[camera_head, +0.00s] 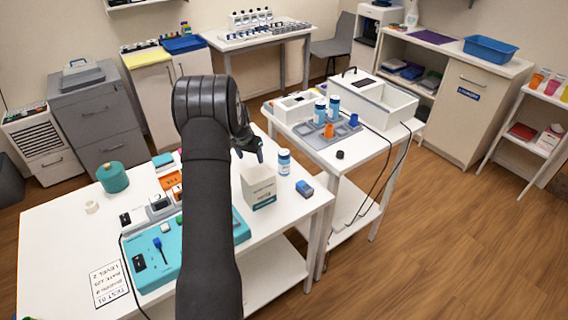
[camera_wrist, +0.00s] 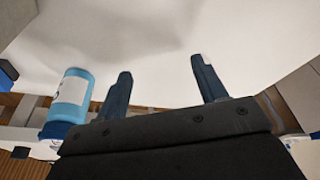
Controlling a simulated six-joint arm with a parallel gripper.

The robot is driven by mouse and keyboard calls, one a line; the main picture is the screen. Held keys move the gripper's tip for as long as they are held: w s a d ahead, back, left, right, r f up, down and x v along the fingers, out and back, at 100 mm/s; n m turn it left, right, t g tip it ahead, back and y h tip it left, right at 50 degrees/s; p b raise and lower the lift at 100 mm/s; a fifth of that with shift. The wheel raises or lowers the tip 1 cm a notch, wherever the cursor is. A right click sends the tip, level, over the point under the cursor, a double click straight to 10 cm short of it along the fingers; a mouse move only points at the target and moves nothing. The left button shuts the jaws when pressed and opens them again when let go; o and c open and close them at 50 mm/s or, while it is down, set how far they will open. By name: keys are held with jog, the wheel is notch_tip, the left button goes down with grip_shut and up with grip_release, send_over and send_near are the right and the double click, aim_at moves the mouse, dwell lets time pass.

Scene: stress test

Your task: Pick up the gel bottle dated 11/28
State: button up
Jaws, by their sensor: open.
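A blue-and-white bottle (camera_head: 284,162) stands upright on the near white table, just right of a white box. Two more such bottles, one (camera_head: 320,111) and another (camera_head: 334,108), stand in the grey tray on the side table. No date can be read on any of them. My gripper (camera_head: 250,153) is above the white box, left of the near bottle and apart from it. In the wrist view my gripper (camera_wrist: 163,80) has its fingers spread with nothing between them. A blue bottle (camera_wrist: 70,95) with a white label appears left of the fingers there.
The white box (camera_head: 259,186) stands below my gripper. A small blue item (camera_head: 304,189) lies right of it. A teal device (camera_head: 160,262) and a green jar (camera_head: 113,177) occupy the near table. The grey tray (camera_head: 309,134) also holds orange and blue items.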

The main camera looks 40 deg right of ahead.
send_near(285, 151)
jog(key=w+a+f, duration=0.4)
jog(key=w, duration=0.1)
jog(key=s+d+r+t+h, duration=0.1)
jog(key=s+d+r, duration=0.1)
jog(key=s+r, duration=0.55)
jog(key=x, duration=1.1)
jog(key=shift+w+f, duration=0.25)
jog(key=shift+w, duration=0.1)
jog(key=shift+a+x, duration=0.15)
jog(key=shift+x, duration=1.2)
jog(key=shift+a+x, duration=0.15)
jog(key=shift+x, duration=1.25)
jog(key=shift+s, duration=0.1)
jog(key=c, duration=1.1)
